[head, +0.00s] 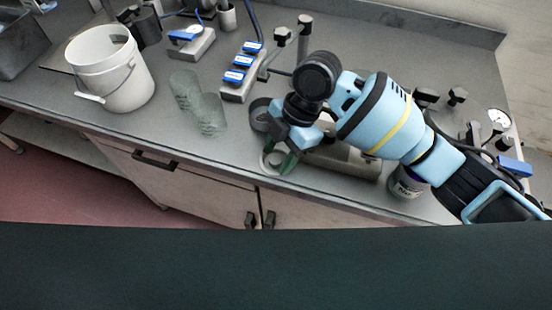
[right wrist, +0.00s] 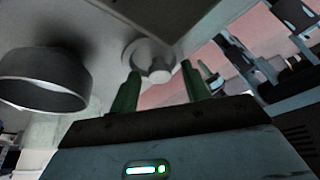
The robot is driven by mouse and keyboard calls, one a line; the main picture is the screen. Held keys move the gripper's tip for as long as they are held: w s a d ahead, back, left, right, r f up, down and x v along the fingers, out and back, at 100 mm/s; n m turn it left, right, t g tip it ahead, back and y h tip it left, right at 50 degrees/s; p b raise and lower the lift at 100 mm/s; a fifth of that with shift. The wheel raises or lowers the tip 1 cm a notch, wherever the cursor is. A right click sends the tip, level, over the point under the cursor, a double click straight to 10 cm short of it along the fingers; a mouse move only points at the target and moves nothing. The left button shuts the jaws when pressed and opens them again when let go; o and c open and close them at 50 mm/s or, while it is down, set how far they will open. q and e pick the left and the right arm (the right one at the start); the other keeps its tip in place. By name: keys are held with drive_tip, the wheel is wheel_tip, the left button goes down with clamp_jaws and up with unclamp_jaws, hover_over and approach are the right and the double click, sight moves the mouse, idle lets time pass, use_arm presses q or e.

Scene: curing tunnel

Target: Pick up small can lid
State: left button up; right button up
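The small can lid, a pale grey round piece, lies near the bench's front edge in the head view (head: 268,160), partly hidden by my right gripper (head: 280,155). In the right wrist view the lid (right wrist: 148,58) shows as a grey disc with a raised knob, just beyond the fingertips and roughly between them. My right gripper (right wrist: 160,78) is open, with its two green fingers apart. I cannot tell whether either finger touches the lid. My left gripper is not in view.
A dark grey ring-shaped vessel (right wrist: 42,80) stands close beside the right gripper. A metal cylinder (head: 345,158) lies right of it, with a labelled jar (head: 407,183) further right.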

drive_tip(key=c, duration=0.9)
drive_tip(key=shift+r, duration=0.15)
